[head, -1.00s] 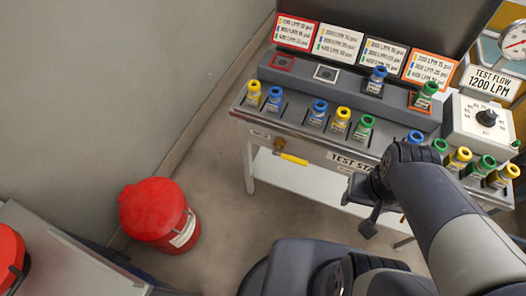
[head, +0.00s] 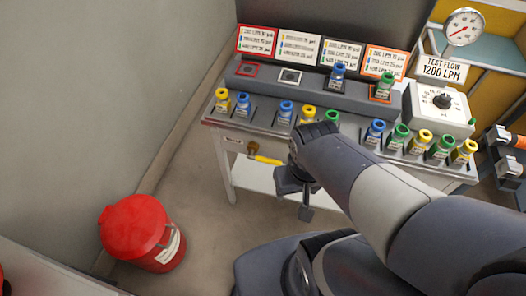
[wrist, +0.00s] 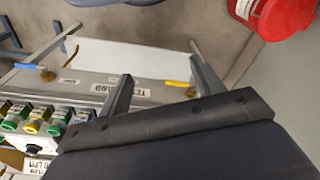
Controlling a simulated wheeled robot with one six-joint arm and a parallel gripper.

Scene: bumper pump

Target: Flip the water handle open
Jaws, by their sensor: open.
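A yellow-handled brass valve (head: 262,155) sits on the front edge of the test stand. It also shows in the wrist view (wrist: 178,83), its lever pointing left towards the space between my fingers. My arm hides this one in the head view. I cannot read which is the water handle. My gripper (wrist: 160,67) is open and empty, its fingers spread in front of the stand. In the head view my gripper (head: 298,192) hangs right of the yellow handle, apart from it.
The test stand (head: 225,135) carries several yellow, blue and green capped bottles, a dial box (head: 440,108) and sign cards. A round gauge (head: 464,27) stands at the back right. A red bin (head: 140,232) is on the floor at left. Floor between bin and stand is clear.

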